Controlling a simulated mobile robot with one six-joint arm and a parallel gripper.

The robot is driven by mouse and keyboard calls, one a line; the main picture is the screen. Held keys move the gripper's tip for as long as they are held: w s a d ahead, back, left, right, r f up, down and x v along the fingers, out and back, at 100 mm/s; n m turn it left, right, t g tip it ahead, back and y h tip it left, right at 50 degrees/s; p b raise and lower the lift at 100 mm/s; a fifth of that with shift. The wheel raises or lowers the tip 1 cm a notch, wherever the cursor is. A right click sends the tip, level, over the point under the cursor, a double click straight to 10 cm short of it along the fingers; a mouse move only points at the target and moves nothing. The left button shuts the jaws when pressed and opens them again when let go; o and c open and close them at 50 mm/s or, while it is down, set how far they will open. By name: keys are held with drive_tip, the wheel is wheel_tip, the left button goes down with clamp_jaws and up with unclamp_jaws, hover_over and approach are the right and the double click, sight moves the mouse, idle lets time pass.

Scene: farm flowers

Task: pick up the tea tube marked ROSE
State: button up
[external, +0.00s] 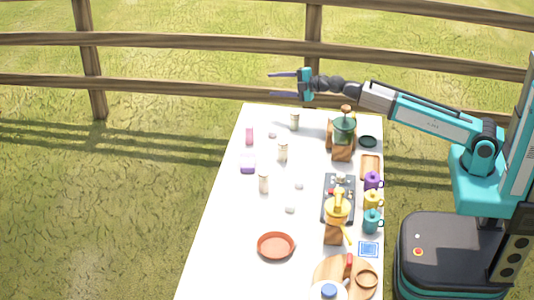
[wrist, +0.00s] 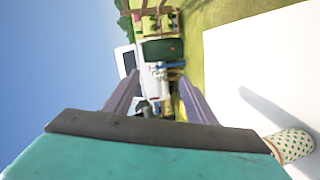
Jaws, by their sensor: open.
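Three pale tubes with lids stand upright on the white table: a far one (external: 294,121), a middle one (external: 282,152) and a near one (external: 264,183). Their markings are too small to read, so I cannot tell which is ROSE. My gripper (external: 270,84) is open and empty, held above and beyond the far end of the table, its fingers pointing left. In the wrist view, my gripper (wrist: 159,82) has nothing between its fingers. A pale tube with green dots (wrist: 291,146) shows at the lower right there, partly hidden by my gripper's body.
A wooden fence (external: 180,87) runs behind. The table's left side is mostly clear.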

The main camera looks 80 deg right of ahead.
drive_tip(key=a+r+n+y+p, duration=0.1)
drive_tip(key=a+r+n, duration=0.25)
drive_tip(key=a, duration=0.45)
drive_tip(key=a+r+n+t+y+p, duration=0.1)
drive_tip(key=a+r+n, duration=0.3)
drive_tip(key=a, duration=0.5)
drive_tip(key=a+r+n+y+p, duration=0.1)
drive_tip(key=a+r+n+p, duration=0.15)
drive_tip(key=a+n, duration=0.4)
drive_tip(key=n+g+p, duration=0.3)
drive_tip(key=n+p, duration=0.2)
drive_tip(key=n, duration=0.5)
approach(267, 174)
drive_tip(key=w+f, duration=0.1)
drive_tip(key=shift+d+f+y, duration=0.2)
drive_tip(key=shift+y, duration=0.1)
drive_tip(key=shift+w+m, duration=0.15)
drive_tip(key=shift+m, duration=0.15)
drive_tip(key=shift+p+x, duration=0.35)
drive_tip(key=shift+x, duration=3.5)
drive_tip(key=shift+w+f, duration=0.1)
drive_tip(key=shift+w, duration=0.25)
